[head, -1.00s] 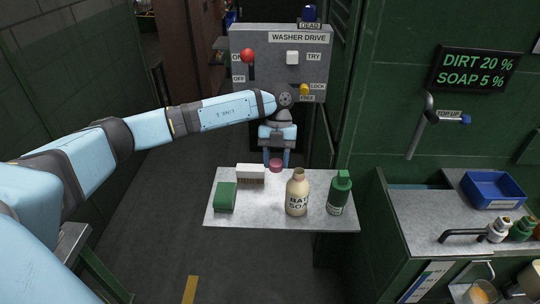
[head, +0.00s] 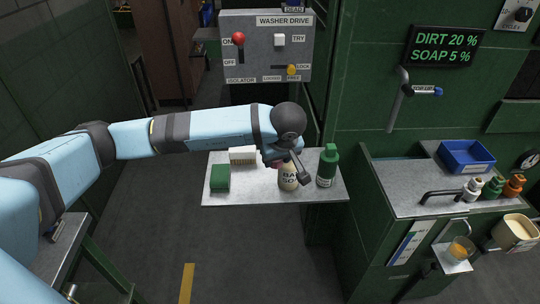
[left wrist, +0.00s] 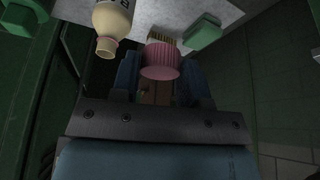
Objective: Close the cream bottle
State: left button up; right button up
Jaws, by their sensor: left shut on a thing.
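The cream bottle (head: 288,183) stands upright on the small grey table, its upper part partly hidden by my arm in the head view. In the left wrist view the bottle (left wrist: 113,18) shows a bare, open neck. My left gripper (head: 290,163) is just behind and above it, foreshortened in the head view. In the wrist view the gripper (left wrist: 160,78) is shut on a ribbed pink cap (left wrist: 160,60), held apart from the bottle neck. The cap is mostly hidden in the head view. My right gripper is not in view.
A green bottle (head: 328,166) stands close right of the cream bottle. A green block (head: 220,178) and a white brush (head: 243,155) lie on the left of the table (head: 250,195). The washer drive panel (head: 266,45) rises behind. The table's front left is clear.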

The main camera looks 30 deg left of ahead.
aim_at(287, 181)
jog(key=i+l, duration=0.4)
jog(key=u, duration=2.1)
